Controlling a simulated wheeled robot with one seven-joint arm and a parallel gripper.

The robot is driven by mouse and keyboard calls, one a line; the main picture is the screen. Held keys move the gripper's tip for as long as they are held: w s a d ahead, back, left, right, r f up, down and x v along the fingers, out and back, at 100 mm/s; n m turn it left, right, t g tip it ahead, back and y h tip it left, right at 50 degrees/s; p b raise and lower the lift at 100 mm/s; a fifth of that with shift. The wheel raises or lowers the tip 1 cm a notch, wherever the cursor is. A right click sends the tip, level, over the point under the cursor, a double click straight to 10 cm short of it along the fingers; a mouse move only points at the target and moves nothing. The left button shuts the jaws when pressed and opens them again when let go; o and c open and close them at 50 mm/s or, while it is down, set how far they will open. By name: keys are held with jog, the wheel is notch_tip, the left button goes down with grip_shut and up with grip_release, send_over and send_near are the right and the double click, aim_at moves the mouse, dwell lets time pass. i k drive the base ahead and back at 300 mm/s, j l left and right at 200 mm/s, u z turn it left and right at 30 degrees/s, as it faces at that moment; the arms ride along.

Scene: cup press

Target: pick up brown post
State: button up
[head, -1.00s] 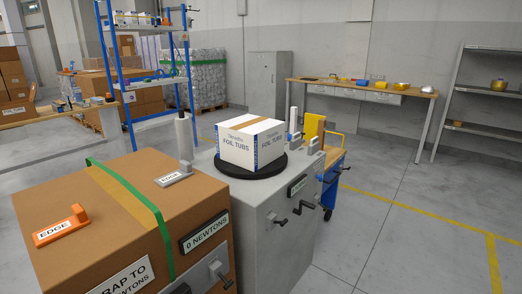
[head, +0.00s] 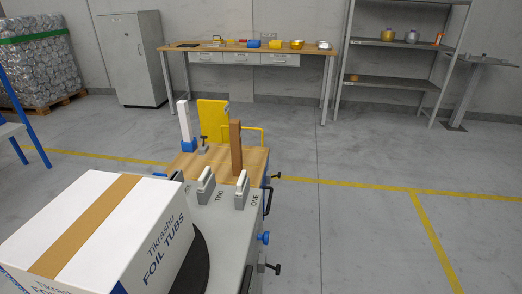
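My gripper does not show in the head view.
A white carton labelled "FOIL TUBS" (head: 105,238) sits on a black turntable (head: 197,265) at the near left. A workbench (head: 250,48) and grey shelving (head: 395,82) stand along the back. The floor (head: 350,235) to the right is clear.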

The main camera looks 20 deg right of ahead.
aim_at(234, 124)
jog(key=i, duration=0.1)
jog(key=i+l, duration=0.55)
jog(key=l, duration=0.2)
jog(key=i+l+u, duration=0.1)
jog(key=i+l, duration=0.45)
jog(key=l, duration=0.15)
jog(key=i+l+u, duration=0.1)
jog(key=i+l, duration=0.15)
jog(key=l, duration=0.15)
jog(key=i+l, duration=0.25)
jog(key=l, duration=0.15)
jog(key=i+l, duration=0.25)
jog(key=l, duration=0.15)
jog(key=i+l+u, duration=0.1)
jog(key=i+l, duration=0.15)
jog(key=l, duration=0.15)
